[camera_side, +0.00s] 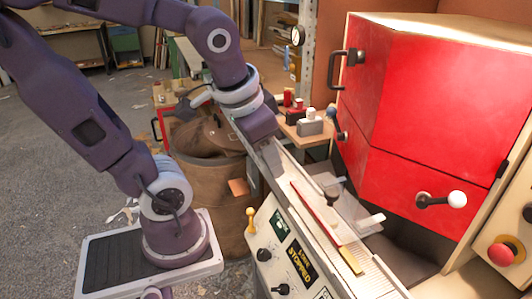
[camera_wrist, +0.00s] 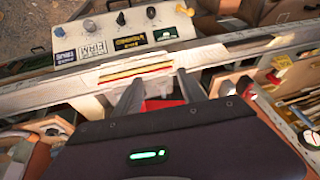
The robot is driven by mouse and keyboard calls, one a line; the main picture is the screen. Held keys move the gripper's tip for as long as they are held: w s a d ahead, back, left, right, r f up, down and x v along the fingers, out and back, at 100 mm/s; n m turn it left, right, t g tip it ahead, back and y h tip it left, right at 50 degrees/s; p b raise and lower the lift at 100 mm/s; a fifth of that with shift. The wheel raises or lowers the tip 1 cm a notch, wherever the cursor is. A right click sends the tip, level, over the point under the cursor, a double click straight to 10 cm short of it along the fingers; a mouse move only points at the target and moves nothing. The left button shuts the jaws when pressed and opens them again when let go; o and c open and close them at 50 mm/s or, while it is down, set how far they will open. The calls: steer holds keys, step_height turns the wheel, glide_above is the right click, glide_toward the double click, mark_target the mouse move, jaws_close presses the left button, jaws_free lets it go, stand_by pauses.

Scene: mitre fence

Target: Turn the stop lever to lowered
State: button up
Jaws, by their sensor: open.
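My gripper (camera_wrist: 158,80) is open in the wrist view, its two dark fingers apart and nothing seen held between them. In the side view its fingers cannot be made out, near the far end of the long fence rail (camera_side: 268,157). I cannot tell for sure which part is the stop lever. A yellow-knobbed lever (camera_side: 250,220) stands upright at the left end of the control panel, apart from my gripper; it also shows in the wrist view (camera_wrist: 185,10). A white-knobbed black lever (camera_side: 440,200) lies about level on the red cabinet, far right of my gripper.
The control panel (camera_side: 270,240) carries dark knobs and labels. The red cabinet (camera_side: 430,100) has black handles and rises right of the rail. A red emergency button (camera_side: 501,252) is at lower right. A brown barrel (camera_side: 215,195) stands left of the rail. Small blocks crowd a wooden shelf behind.

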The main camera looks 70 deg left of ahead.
steer(key=w+a+f+y, duration=0.1)
steer(key=w+a, duration=0.1)
steer(key=a, duration=0.2)
steer(key=w+a+f+y, duration=0.1)
steer(key=w+a+f, duration=0.1)
steer(key=a, duration=0.3)
steer(key=w+a+f+y, duration=0.1)
steer(key=w+a+f, duration=0.1)
steer(key=a, duration=0.2)
steer(key=shift+a+m, duration=0.35)
steer(key=shift+m, duration=0.05)
steer(key=shift+c, duration=0.2)
steer(key=m+g+h, duration=0.4)
steer(key=m+h, duration=0.1)
steer(key=m, duration=0.4)
glide_above(251, 209)
step_height(251, 209, down, 19)
steer(key=shift+s, duration=0.1)
step_height(251, 209, down, 7)
steer(key=shift+f, duration=0.1)
jaws_close()
